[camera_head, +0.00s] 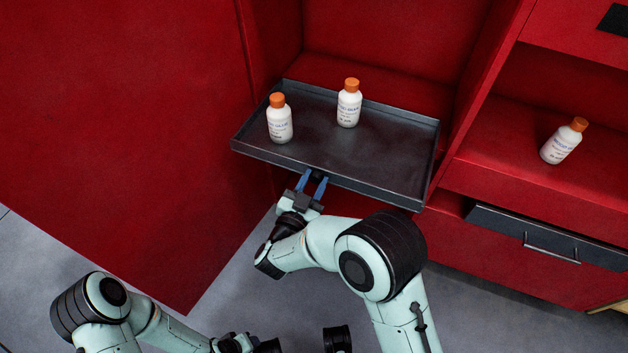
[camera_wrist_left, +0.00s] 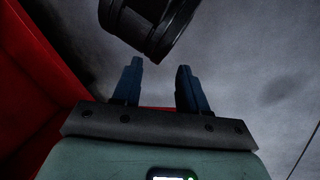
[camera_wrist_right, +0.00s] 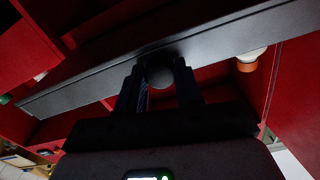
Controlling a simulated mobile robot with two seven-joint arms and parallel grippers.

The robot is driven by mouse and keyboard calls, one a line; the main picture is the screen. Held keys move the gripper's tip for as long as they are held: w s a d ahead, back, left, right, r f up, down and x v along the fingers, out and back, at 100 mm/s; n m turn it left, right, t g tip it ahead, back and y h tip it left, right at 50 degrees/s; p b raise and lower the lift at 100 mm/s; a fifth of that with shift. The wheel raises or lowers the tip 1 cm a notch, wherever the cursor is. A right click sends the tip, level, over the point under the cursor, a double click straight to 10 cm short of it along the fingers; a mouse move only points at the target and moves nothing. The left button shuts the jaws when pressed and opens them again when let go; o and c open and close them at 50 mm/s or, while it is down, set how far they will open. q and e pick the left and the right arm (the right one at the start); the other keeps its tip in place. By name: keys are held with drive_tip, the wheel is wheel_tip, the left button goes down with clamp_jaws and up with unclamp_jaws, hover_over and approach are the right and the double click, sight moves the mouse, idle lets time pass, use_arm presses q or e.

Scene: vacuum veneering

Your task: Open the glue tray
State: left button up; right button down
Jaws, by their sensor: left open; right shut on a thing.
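The glue tray (camera_head: 390,170) is a dark grey shallow tray that sticks out of the red cabinet. Two white bottles with orange caps, a left one (camera_head: 280,122) and a right one (camera_head: 349,106), stand upright on it. My right gripper (camera_head: 313,180) is at the tray's front edge. In the right wrist view its fingers (camera_wrist_right: 160,85) are shut on a dark round knob (camera_wrist_right: 160,75) on the tray's front (camera_wrist_right: 230,45). My left gripper (camera_wrist_left: 158,85) is open and empty, low above the grey floor. Its fingers are not clear in the head view.
The red cabinet has a large side panel (camera_head: 130,120) on the left. Grey floor (camera_head: 490,310) is free in front.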

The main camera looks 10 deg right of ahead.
drive_tip(key=c, duration=0.7)
unclamp_jaws()
drive_tip(key=shift+c, duration=0.2)
use_arm(q)
drive_tip(key=shift+s+d+r+g+p, duration=0.2)
drive_tip(key=shift+s+d+r+p, duration=0.1)
drive_tip(key=shift+s+r+p, duration=0.25)
drive_tip(key=shift+s+d+r+g+p, duration=0.2)
drive_tip(key=shift+s+d+r, duration=0.1)
drive_tip(key=shift+s, duration=0.3)
use_arm(e)
drive_tip(key=v, duration=1.3)
drive_tip(key=shift+s+a, duration=0.15)
